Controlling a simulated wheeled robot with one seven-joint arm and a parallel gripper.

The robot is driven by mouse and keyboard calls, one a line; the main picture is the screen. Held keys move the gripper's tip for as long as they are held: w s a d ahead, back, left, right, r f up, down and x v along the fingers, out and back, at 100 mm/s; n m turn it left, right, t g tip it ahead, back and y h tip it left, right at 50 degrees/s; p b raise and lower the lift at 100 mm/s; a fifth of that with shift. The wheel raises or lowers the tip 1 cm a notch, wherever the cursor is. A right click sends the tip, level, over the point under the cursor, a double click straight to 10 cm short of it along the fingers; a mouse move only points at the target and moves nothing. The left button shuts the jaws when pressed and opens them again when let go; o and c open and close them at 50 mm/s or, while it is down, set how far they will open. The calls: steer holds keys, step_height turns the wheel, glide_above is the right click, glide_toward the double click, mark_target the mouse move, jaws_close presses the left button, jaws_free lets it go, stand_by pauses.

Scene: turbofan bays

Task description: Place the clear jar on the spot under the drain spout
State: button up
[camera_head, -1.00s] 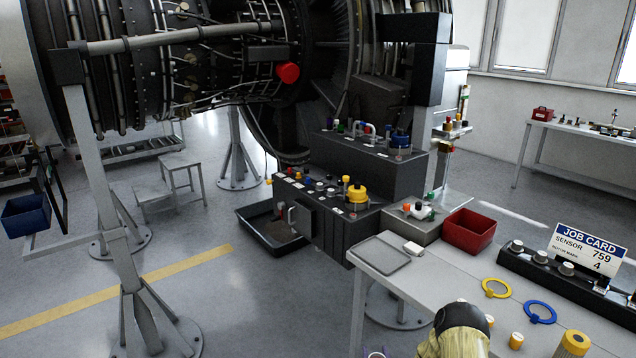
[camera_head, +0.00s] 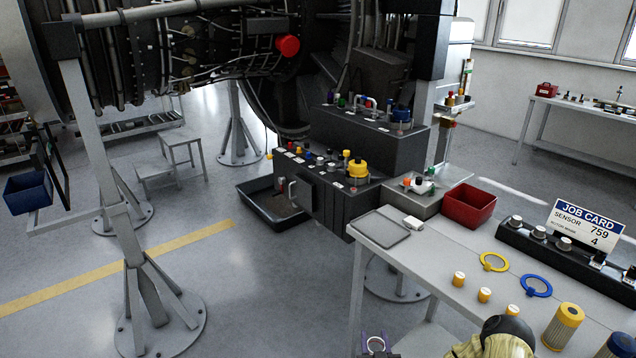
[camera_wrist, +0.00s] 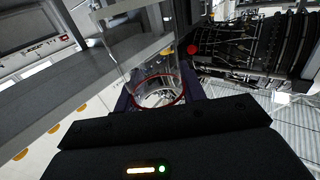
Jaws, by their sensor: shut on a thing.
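The clear jar (camera_wrist: 140,45) is a see-through cylinder with a red ring at its near end in the wrist view. My gripper (camera_wrist: 158,92) is shut on it, with a dark finger on each side. In the head view my gripper (camera_head: 376,345) shows only in part at the bottom edge, in front of the bench, and the jar is hard to make out there. A black drip tray (camera_head: 262,212) lies on the floor beside the dark stepped console (camera_head: 335,205), under the engine (camera_head: 200,60). I cannot clearly tell the drain spout or the spot under it.
A grey stand (camera_head: 130,235) is at left.

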steer(key=shift+s+d+r, duration=0.1)
steer(key=shift+s+r, duration=0.2)
steer(key=shift+r, duration=0.5)
steer(key=shift+f, duration=0.2)
steer(key=s+f, duration=0.4)
steer(key=f, duration=0.1)
steer(key=shift+s, duration=0.25)
steer(key=shift+f, duration=0.2)
stand_by(1.6)
